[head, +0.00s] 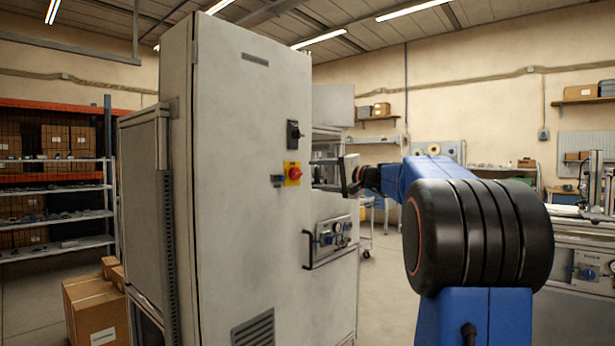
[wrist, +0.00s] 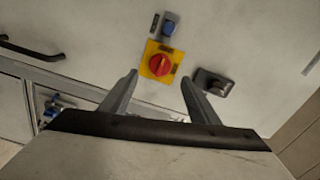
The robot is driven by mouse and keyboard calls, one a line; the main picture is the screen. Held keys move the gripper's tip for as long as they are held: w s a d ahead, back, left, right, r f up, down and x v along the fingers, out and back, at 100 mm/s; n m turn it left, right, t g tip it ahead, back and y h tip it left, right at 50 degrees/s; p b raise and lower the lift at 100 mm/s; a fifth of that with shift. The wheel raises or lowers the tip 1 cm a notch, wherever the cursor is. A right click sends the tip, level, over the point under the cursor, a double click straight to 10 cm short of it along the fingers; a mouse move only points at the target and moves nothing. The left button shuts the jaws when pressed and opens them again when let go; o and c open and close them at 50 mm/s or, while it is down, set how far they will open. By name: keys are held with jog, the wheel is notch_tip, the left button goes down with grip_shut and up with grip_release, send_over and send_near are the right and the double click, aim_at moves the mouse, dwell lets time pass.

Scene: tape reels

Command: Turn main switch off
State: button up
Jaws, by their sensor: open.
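The main switch is a red rotary knob (head: 294,174) on a yellow plate (head: 287,181), on the front of a tall grey cabinet (head: 237,150). In the wrist view the red knob (wrist: 160,65) lies near the middle, between and slightly beyond my fingertips. My gripper (wrist: 159,78) is open, with one finger on each side of the knob's line and nothing between them. Contact with the knob cannot be told. In the head view my gripper (head: 350,174) is to the right of the switch and partly edge-on. The knob's exact angle is hard to read.
A small panel with a black handle (head: 307,249) is below. Cardboard boxes (head: 95,305) stand left of the cabinet. Floor behind is open.

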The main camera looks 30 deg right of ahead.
jog(key=v, duration=0.9)
jog(key=s+a+f+n+g, duration=0.2)
jog(key=s+a+f+g, duration=0.3)
jog(key=a+f, duration=0.6)
jog(key=s+a+f+n+g, duration=0.3)
jog(key=s+a+f, duration=0.5)
jog(key=a, duration=0.6)
jog(key=s+a+f+n+g+h, duration=0.1)
jog(key=s+f+n+g+h, duration=0.1)
jog(key=s+f, duration=0.9)
jog(key=s+a+f+n+g+h, duration=0.2)
jog(key=s+f+n+h, duration=0.2)
jog(key=s+f, duration=0.8)
jog(key=shift+s+f+n, duration=0.2)
jog(key=shift+f+n, duration=0.1)
jog(key=shift+f, duration=0.55)
